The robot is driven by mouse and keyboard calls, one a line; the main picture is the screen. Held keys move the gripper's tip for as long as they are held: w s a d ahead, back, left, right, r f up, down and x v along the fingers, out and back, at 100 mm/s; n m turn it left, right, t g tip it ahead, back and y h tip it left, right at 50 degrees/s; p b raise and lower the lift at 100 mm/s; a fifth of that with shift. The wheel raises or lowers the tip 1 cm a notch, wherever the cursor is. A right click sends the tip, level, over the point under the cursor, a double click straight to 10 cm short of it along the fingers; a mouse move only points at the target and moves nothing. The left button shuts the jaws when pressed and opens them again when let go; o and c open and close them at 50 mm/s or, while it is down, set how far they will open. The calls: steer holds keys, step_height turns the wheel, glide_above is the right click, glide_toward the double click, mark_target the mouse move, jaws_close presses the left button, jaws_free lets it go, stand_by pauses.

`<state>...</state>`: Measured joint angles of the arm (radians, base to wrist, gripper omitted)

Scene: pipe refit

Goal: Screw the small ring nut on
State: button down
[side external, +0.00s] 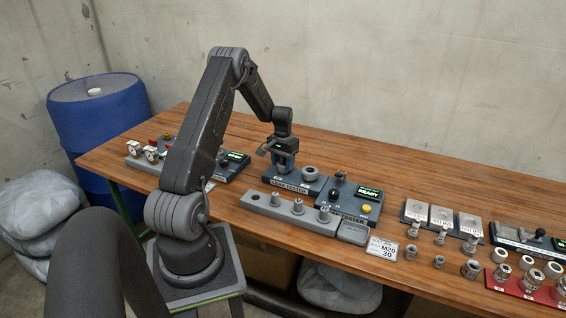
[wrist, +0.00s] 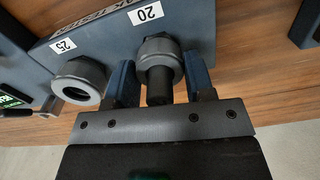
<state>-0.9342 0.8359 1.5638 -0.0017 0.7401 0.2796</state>
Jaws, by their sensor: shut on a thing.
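The small ring nut (wrist: 160,50) is a dark grey ring at the port marked 20 on the leak tester (wrist: 108,28). A dark cylindrical piece (wrist: 159,86) sticks out of its middle toward the wrist camera. My gripper (wrist: 162,68) is shut on the ring nut, one blue-grey finger on each side. In the side view my gripper (side external: 284,160) points down over the leak tester (side external: 293,188) and hides the nut. I cannot tell how far the nut is threaded on.
A larger ring nut (wrist: 78,82) sits at the port marked 25, close beside my left finger. A grey rack with pegs (side external: 290,212) stands in front. The READY tester (side external: 348,196) is to the right. Several fittings and a red tray (side external: 525,288) fill the right end.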

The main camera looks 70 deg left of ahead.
steer(key=shift+c, duration=1.2)
jaws_free()
steer(key=shift+r, duration=3)
steer(key=w+d+r+m+t+y, duration=0.1)
steer(key=d+r+m, duration=0.1)
steer(key=d+r, duration=0.75)
steer(key=w+d+r+m+t, duration=0.1)
steer(key=d+r+m, duration=0.1)
steer(key=d+r, duration=0.8)
steer(key=s+d+m+t, duration=0.1)
steer(key=s+d, duration=0.6)
steer(key=d, duration=0.4)
steer(key=s+d+r+m+t+h, duration=0.1)
steer(key=s+d+m+t, duration=0.1)
steer(key=s+d, duration=0.6)
steer(key=d, duration=0.3)
steer(key=shift+m+t, duration=0.3)
